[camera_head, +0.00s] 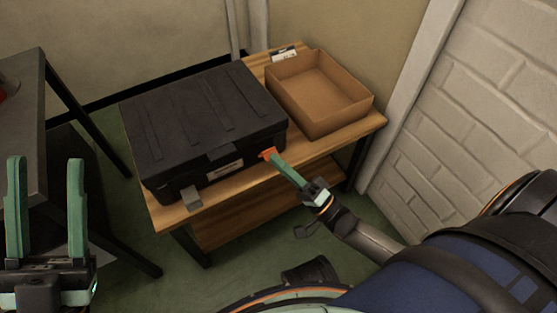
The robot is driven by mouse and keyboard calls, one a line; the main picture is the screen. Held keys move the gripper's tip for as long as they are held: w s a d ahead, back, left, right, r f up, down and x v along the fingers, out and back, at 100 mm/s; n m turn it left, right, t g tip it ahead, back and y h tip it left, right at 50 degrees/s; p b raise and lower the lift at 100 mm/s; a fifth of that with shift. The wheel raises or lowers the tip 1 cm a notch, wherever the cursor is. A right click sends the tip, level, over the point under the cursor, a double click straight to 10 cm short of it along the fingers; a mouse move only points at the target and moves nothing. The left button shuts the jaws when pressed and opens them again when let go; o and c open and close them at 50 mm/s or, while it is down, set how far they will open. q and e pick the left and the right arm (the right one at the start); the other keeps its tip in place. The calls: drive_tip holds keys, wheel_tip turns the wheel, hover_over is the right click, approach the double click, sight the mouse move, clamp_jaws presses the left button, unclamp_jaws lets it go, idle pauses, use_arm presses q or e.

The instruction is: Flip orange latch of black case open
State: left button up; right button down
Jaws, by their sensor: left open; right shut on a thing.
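The black case (195,110) lies closed on the wooden table, with its front facing me. An orange latch (267,153) is at the right end of its front. My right gripper (273,160) reaches up from the lower right, its green fingers shut on the orange latch and covering part of it. Whether the latch is tilted out is too small to tell. A grey latch (192,199) sticks out at the left end of the case's front. My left gripper (46,165) is open and empty at the lower left, its fingers pointing up, well apart from the case.
The wooden table (166,215) has a lower shelf (240,212). An open, empty cardboard box (320,90) stands right of the case. A dark table (30,110) is at the left, near my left gripper. A white brick wall (470,120) bounds the right side.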

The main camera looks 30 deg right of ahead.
drive_tip(key=shift+f+n+y, duration=0.25)
drive_tip(key=shift+n+y, duration=0.15)
drive_tip(key=shift+y, duration=0.1)
drive_tip(key=shift+s, duration=0.1)
drive_tip(key=c, duration=1)
unclamp_jaws()
drive_tip(key=v, duration=0.7)
drive_tip(key=shift+s+f, duration=0.15)
drive_tip(key=shift+f, duration=0.1)
drive_tip(key=shift+r, duration=0.1)
